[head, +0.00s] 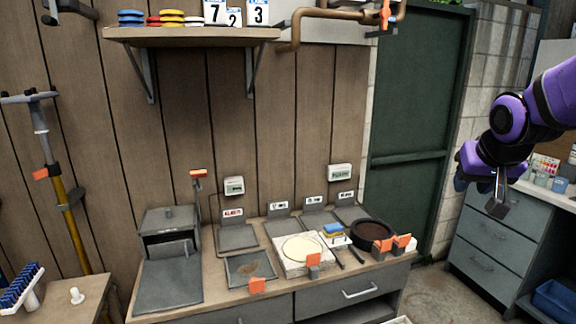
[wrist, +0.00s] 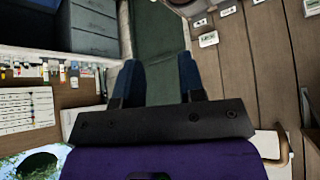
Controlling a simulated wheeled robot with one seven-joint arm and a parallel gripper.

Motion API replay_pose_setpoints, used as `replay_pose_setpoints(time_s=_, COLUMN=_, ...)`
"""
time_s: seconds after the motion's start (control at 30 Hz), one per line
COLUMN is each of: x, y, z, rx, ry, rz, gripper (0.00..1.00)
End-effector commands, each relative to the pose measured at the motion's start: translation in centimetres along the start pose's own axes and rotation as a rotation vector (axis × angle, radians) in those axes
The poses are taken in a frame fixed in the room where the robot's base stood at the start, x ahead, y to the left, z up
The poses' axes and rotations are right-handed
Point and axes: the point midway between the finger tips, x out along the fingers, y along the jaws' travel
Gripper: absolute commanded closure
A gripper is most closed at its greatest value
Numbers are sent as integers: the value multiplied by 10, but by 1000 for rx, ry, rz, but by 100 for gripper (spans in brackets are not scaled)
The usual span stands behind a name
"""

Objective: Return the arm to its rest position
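My purple arm (head: 525,110) reaches in from the right edge of the head view, bent, with its end hanging down. My gripper (head: 482,190) is in the air in front of the grey drawer cabinet, to the right of the workbench. In the wrist view my gripper (wrist: 160,82) shows two dark blue fingers held apart. The gap between them is empty, with the green door behind it. The gripper touches nothing that I can see.
The workbench (head: 215,302) holds a black round pan (head: 371,232), a pale disc (head: 302,248) and orange clips. A green door (head: 415,140) stands behind. The grey drawer cabinet (head: 490,250) is close to my gripper. A wall shelf (head: 190,34) is at upper left.

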Motion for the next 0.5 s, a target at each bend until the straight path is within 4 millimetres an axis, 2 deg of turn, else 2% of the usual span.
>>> replay_pose_setpoints(time_s=0.03, x=-18, y=-2, z=10, rx=-12, ry=-4, rz=-6, gripper=64)
replay_pose_setpoints(time_s=0.2, x=-63, y=-6, z=50, rx=-60, ry=-48, rz=-25, gripper=64)
replay_pose_setpoints(time_s=0.4, x=-108, y=-8, z=102, rx=-121, ry=-98, rz=-60, gripper=64)
replay_pose_setpoints(time_s=0.5, x=-123, y=-8, z=125, rx=-151, ry=-120, rz=-78, gripper=64)
